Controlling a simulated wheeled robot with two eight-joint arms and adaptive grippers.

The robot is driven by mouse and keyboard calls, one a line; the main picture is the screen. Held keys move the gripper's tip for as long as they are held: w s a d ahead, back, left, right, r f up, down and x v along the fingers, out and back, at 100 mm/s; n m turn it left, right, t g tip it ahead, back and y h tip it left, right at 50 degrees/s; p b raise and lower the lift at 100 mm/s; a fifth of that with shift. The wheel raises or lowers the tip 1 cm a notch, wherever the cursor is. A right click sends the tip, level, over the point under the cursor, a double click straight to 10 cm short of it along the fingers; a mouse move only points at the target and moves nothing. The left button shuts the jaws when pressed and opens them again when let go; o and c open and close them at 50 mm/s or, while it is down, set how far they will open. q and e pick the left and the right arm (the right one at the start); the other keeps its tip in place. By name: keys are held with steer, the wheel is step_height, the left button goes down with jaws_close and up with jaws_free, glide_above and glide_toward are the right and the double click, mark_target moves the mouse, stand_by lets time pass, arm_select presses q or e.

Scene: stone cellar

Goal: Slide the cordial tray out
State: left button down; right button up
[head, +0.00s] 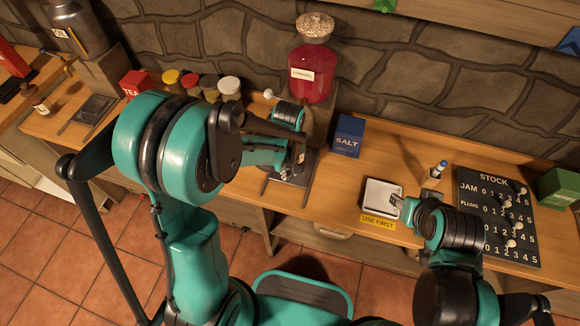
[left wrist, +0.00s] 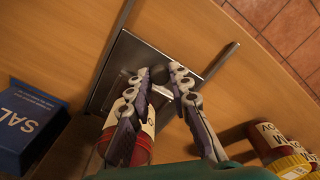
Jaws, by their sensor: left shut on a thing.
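The cordial jar (head: 312,75) is red with a cork-like lid and stands on a stone-coloured stand at the wall. Below it, the dark flat cordial tray (head: 298,178) lies between two rails on the counter. In the left wrist view the tray (left wrist: 128,62) shows as a grey plate. My left gripper (head: 298,158) is over the tray; in the left wrist view its fingertips (left wrist: 163,72) are shut on a dark round knob on the tray. My right gripper (head: 405,208) is beside a white square dish; its fingers are too small to read.
The blue salt box (head: 348,136) stands right of the stand. The white dish (head: 381,192) has a "USE FIRST" label. Several lidded jars (head: 230,88) and a red tea tin (head: 135,83) stand left. A stock board (head: 495,215) lies at right.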

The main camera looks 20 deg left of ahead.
arm_select(q)
steer(key=s, duration=1)
steer(key=shift+a, duration=0.2)
steer(key=c, duration=1.4)
jaws_free()
steer(key=shift+o, duration=0.2)
step_height(320, 180, up, 12)
